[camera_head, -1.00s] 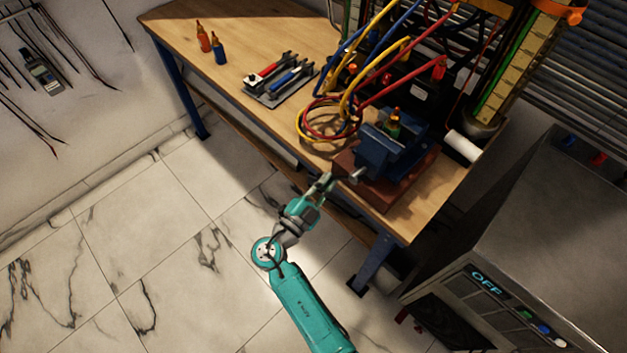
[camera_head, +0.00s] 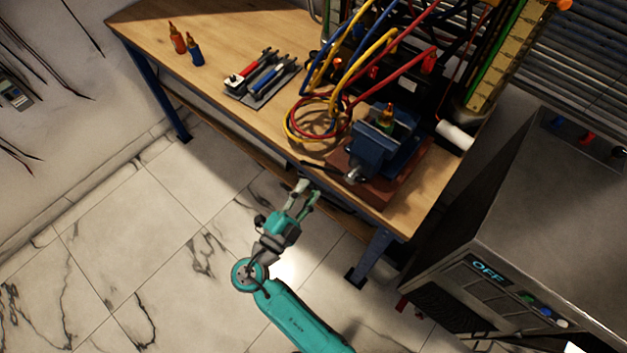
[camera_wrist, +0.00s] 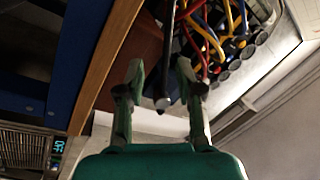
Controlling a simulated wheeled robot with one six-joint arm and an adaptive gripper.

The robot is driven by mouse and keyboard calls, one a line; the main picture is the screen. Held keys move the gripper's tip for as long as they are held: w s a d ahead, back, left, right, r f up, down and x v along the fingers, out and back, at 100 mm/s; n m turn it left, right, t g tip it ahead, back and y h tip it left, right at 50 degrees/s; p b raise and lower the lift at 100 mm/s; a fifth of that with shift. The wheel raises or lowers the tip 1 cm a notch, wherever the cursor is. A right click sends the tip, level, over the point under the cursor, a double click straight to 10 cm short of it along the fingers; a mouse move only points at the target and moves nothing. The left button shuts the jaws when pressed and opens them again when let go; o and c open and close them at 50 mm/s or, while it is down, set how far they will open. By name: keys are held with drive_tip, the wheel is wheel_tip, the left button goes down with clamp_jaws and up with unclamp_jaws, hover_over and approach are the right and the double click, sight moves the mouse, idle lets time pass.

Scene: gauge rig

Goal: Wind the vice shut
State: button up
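The blue vice (camera_head: 372,158) stands on a reddish-brown base (camera_head: 400,190) at the bench's front right corner. A small bottle with an orange tip (camera_head: 387,113) stands at its jaws. Its dark handle bar (camera_head: 322,168) points left from the screw end. My gripper (camera_head: 306,188) is open, in front of the bench edge and just below the bar. In the wrist view, a dark bar (camera_wrist: 168,45) lines up with the gap between my open fingers (camera_wrist: 160,78). I cannot tell from the depth whether it lies inside the gap; no finger visibly grips it.
Coiled red and yellow cables (camera_head: 312,125) lie left of the vice. A tool tray (camera_head: 262,78) and small bottles (camera_head: 187,45) stand further left on the wooden bench (camera_head: 225,25). A grey cabinet with an "OFF" display (camera_head: 487,266) stands at right. The floor left of my arm is clear.

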drive_tip(key=v, duration=0.7)
drive_tip(key=shift+s+a, duration=0.2)
drive_tip(key=shift+s, duration=0.1)
drive_tip(key=shift+f, duration=0.1)
